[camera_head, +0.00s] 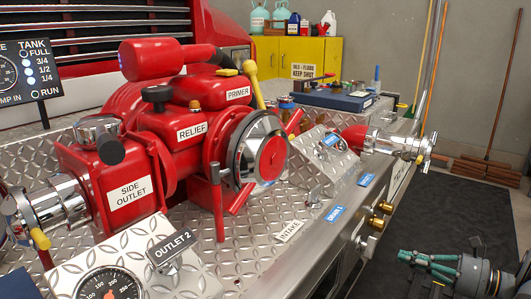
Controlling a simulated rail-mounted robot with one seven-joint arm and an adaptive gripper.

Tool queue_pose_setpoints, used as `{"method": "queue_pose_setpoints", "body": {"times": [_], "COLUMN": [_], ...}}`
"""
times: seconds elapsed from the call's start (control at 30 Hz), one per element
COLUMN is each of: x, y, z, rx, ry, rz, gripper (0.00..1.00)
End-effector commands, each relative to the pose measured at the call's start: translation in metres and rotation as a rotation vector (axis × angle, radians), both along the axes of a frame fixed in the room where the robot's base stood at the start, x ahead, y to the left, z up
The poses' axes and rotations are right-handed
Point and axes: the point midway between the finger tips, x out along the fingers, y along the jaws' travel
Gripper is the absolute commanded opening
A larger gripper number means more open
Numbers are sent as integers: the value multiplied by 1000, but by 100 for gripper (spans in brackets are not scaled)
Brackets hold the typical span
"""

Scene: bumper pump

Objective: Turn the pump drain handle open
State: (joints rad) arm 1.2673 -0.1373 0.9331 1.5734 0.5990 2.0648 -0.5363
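The red pump (185,145) with chrome fittings sits on the diamond-plate bumper. A blue label that seems to read DRAIN 1 (335,213) is on the plate near the front edge, right of the INTAKE label (290,231). A small chrome lever (315,196) stands just left of and above that label. I cannot tell for sure that it is the pump drain handle. My gripper (407,255) is at the lower right, over the dark mat, well apart from the pump and lever. Its teal fingers point left, and their opening is unclear.
Brass and chrome fittings (378,222) stick out from the bumper's front face. A chrome-ended red outlet (385,143) juts out at the right. A dark blue case (335,96) lies behind. The dark mat (458,190) beyond the bumper is mostly clear.

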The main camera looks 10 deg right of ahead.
Motion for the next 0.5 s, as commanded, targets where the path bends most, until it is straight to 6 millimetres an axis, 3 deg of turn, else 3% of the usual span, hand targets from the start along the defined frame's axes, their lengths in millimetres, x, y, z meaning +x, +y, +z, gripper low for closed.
{"method": "queue_pose_setpoints", "body": {"times": [0.13, 0.5], "x": [4, 30], "y": [-2, 22], "z": [22, 22], "rx": [17, -6], "ry": [-89, -107], "rz": [-13, -8], "gripper": [0, 0]}}
